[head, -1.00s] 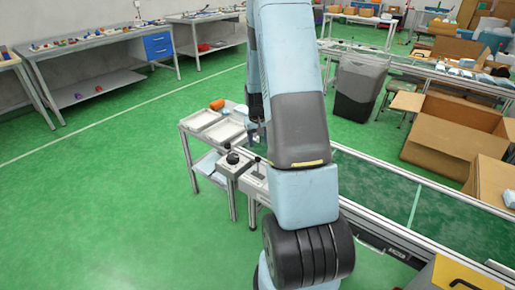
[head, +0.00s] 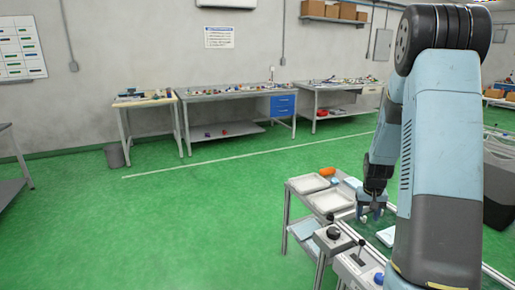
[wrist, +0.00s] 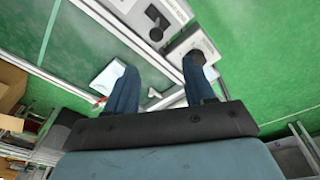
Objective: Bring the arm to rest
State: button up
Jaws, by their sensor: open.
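My arm (head: 440,150) stands large at the right of the head view, bent at a dark joint at the top. My gripper (head: 371,211) hangs at its far end, beside the trolley with trays and above the edge of the conveyor line. In the wrist view my gripper (wrist: 157,92) shows two blue fingers spread well apart. Nothing is between the fingers; the line's frame and a white packet (wrist: 108,77) show beyond them.
A trolley with white trays (head: 308,184) and an orange item (head: 328,172) stands left of my gripper. Control boxes (head: 335,236) with a knob and a lever are close in front. Workbenches (head: 225,92) line the back wall. The green floor (head: 180,220) at left is clear.

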jog(key=s+a+r+t, duration=0.1)
jog(key=s+a+r, duration=0.25)
jog(key=r, duration=0.35)
jog(key=s+a+r+n, duration=0.1)
jog(key=s+a+r, duration=0.1)
jog(key=a+r, duration=0.35)
jog(key=s+a+r+t, duration=0.1)
jog(key=s+a+r, duration=0.2)
jog(key=r, duration=0.5)
jog(key=s+a+r+n+t, duration=0.1)
jog(key=s+a+r, duration=0.3)
jog(key=s, duration=0.5)
jog(key=s+a+r+n+t+y, duration=0.1)
jog(key=s+a+r, duration=0.4)
jog(key=s, duration=0.5)
jog(key=shift+s+r, duration=0.15)
jog(key=shift+s, duration=0.1)
jog(key=shift+a, duration=0.1)
